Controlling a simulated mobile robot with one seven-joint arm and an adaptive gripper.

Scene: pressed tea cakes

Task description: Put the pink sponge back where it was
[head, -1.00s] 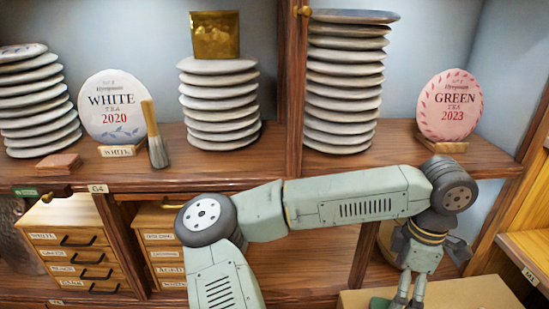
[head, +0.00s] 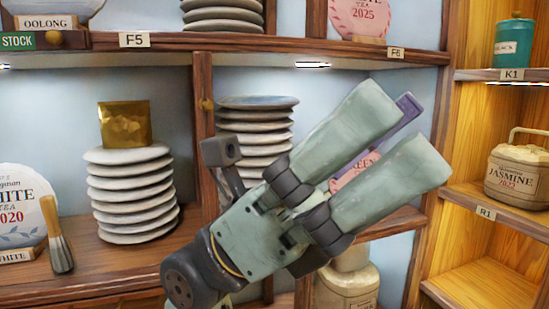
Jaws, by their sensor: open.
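My gripper (head: 409,124) is large and close in the head view, its two broad grey-green fingers pointing up and to the right. The fingers are apart. A flat purple piece (head: 408,106) shows in the gap near the fingertips. I cannot tell whether it lies between the fingers or behind them. No thing that I can clearly make out as a pink sponge is in view. The fingers hide part of the shelf and of the pink GREEN tea cake (head: 352,172) behind them.
Plate stacks (head: 131,195) stand on the shelf, one with a gold packet (head: 124,124) on top. A brush (head: 60,236) leans by the WHITE tea cake (head: 18,205). At right are a JASMINE jar (head: 518,175), a teal canister (head: 514,42) and an empty lower shelf (head: 480,285).

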